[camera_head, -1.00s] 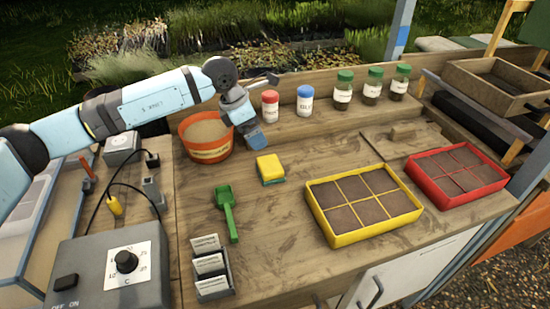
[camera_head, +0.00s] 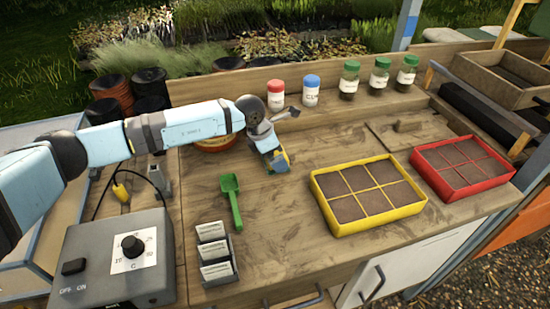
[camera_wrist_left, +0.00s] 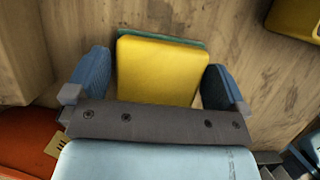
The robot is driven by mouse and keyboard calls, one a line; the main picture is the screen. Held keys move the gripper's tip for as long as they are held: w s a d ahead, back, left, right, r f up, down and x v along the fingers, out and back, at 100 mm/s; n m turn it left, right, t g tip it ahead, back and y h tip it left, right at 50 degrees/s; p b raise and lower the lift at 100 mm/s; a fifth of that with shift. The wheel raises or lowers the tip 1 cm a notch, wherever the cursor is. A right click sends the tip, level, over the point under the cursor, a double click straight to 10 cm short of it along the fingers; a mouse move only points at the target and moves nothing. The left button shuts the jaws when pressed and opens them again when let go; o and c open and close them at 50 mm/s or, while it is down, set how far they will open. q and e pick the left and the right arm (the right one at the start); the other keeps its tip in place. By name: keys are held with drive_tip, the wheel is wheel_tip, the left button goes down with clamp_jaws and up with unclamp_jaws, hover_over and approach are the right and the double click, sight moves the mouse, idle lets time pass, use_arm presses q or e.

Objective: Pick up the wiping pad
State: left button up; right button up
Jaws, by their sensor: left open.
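The wiping pad (camera_wrist_left: 158,72) is a yellow block with a green layer under it. In the left wrist view it lies on the wooden bench between the two blue fingers of my left gripper (camera_wrist_left: 157,80). The fingers are open, one on each side, with a narrow gap visible beside the pad. In the head view my left gripper (camera_head: 278,163) hangs low over the bench and hides most of the pad; only a bit of yellow shows at the fingers.
An orange pot (camera_head: 215,143) stands close behind my left arm. A green scoop (camera_head: 232,200) and a card holder (camera_head: 214,255) lie nearer. A yellow tray (camera_head: 368,193) and a red tray (camera_head: 462,167) are to the right. Lidded jars (camera_head: 350,80) stand along the back.

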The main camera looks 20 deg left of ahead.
use_arm(q)
drive_tip(key=shift+f, duration=0.1)
drive_tip(key=c, duration=0.5)
drive_tip(key=shift+c, duration=0.2)
wheel_tip(320, 180, up, 20)
idle(0.3)
